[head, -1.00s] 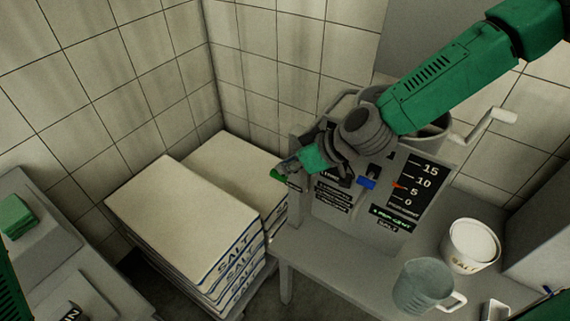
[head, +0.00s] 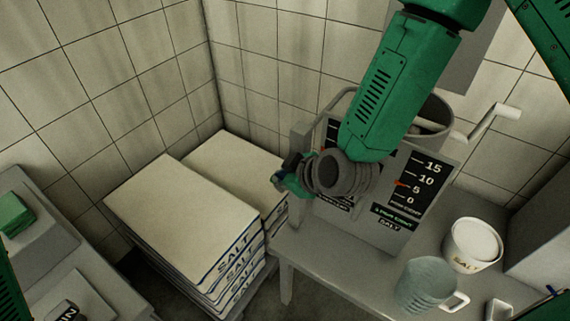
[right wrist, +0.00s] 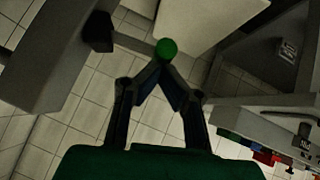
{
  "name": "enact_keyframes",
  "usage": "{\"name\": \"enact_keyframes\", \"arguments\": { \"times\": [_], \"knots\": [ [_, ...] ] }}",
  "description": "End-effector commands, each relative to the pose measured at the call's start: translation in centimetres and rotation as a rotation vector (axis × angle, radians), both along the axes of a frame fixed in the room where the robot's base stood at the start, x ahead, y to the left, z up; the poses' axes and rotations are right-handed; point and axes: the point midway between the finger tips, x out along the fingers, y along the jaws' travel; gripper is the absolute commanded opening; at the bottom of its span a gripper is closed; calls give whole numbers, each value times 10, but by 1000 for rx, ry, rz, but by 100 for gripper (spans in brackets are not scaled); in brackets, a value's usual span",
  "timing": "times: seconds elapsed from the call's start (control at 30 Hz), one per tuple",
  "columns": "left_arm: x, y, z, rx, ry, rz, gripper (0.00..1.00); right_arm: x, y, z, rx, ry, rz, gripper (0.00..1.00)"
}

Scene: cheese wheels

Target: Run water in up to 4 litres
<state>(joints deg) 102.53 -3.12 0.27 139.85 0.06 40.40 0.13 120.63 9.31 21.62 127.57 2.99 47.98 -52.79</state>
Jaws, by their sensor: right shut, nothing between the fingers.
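The grey machine (head: 382,235) stands on the table against the tiled wall. Its right-hand black scale (head: 425,180) is marked 0, 5, 10 and 15, with a red pointer (head: 400,184) between 5 and 10. A second black scale (head: 332,132) on its left is mostly hidden by my right arm, so its reading cannot be told. My right gripper (head: 288,180) is at the machine's left edge, shut and empty. In the right wrist view its fingertips (right wrist: 160,64) meet just below a round green knob (right wrist: 167,48); contact cannot be told. My left gripper is out of view.
A grey-blue jug (head: 422,283) and a white salt tub (head: 472,244) stand on the table (head: 335,268) at right. A crank handle (head: 495,118) sticks out behind the machine. Stacked salt sacks (head: 185,215) stand left of the table.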

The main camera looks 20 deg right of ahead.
Motion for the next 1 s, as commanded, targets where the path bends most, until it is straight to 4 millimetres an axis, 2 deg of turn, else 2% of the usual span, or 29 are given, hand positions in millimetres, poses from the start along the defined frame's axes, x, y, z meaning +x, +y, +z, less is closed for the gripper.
{"name": "enact_keyframes", "arguments": {
  "times": [0.2,1.0],
  "knots": [
    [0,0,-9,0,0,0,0,-3,4,-12,-121,-93,6,0],
    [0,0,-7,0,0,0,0,-2,2,-10,-113,-88,-2,0]
  ]
}}
